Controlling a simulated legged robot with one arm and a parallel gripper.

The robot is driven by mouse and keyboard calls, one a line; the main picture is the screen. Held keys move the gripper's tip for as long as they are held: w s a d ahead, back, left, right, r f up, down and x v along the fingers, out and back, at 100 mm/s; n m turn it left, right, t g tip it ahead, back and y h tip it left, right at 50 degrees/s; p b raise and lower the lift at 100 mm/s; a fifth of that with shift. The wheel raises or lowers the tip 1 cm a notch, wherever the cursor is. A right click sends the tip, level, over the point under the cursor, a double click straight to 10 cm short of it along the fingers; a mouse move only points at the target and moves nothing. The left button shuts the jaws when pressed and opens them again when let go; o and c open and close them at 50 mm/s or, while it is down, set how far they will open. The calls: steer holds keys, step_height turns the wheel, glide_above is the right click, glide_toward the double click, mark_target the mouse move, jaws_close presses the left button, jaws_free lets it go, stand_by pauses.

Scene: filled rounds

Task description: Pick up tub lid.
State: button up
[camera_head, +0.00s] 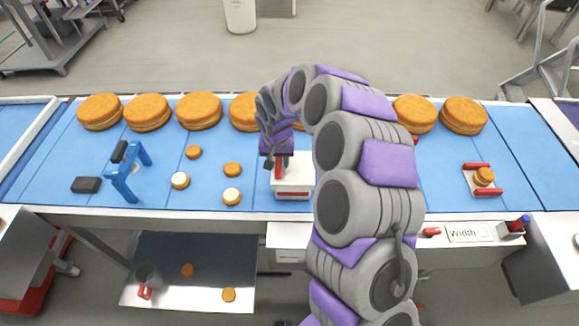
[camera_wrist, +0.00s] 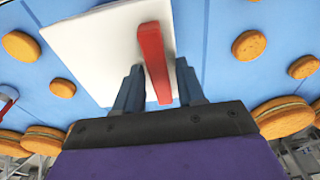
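The tub lid (camera_wrist: 95,55) is a white square plate with a red bar handle (camera_wrist: 152,50) across its middle. In the head view the lid (camera_head: 301,172) sits on a small white tub (camera_head: 293,191) with a red stripe on the blue belt. My gripper (camera_wrist: 158,88) is open above the lid, its two dark fingers apart. The near end of the red handle shows between the fingers, with a gap on each side. In the head view my gripper (camera_head: 279,161) points down at the tub, and my arm hides part of the belt behind it.
Large filled rounds (camera_head: 200,110) line the belt's far side. Small rounds (camera_head: 232,197) lie left of the tub. A blue arch (camera_head: 124,172) and a black block (camera_head: 86,185) stand farther left. A red-edged holder (camera_head: 482,192) with a round stands at right.

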jaws_close()
steer(key=shift+r, duration=0.15)
steer(key=shift+w+r, duration=0.1)
steer(key=shift+r, duration=1.45)
steer(key=shift+s+r, duration=0.15)
steer(key=shift+s, duration=0.15)
steer(key=s+d+r+p, duration=0.1)
steer(key=s, duration=1.4)
steer(key=shift+s+d+r+p, duration=0.15)
steer(key=shift+r+p, duration=0.4)
steer(key=shift+r, duration=0.8)
steer(key=shift+s+d+r+p, duration=0.1)
steer(key=shift+r+p, duration=0.45)
steer(key=shift+r, duration=0.75)
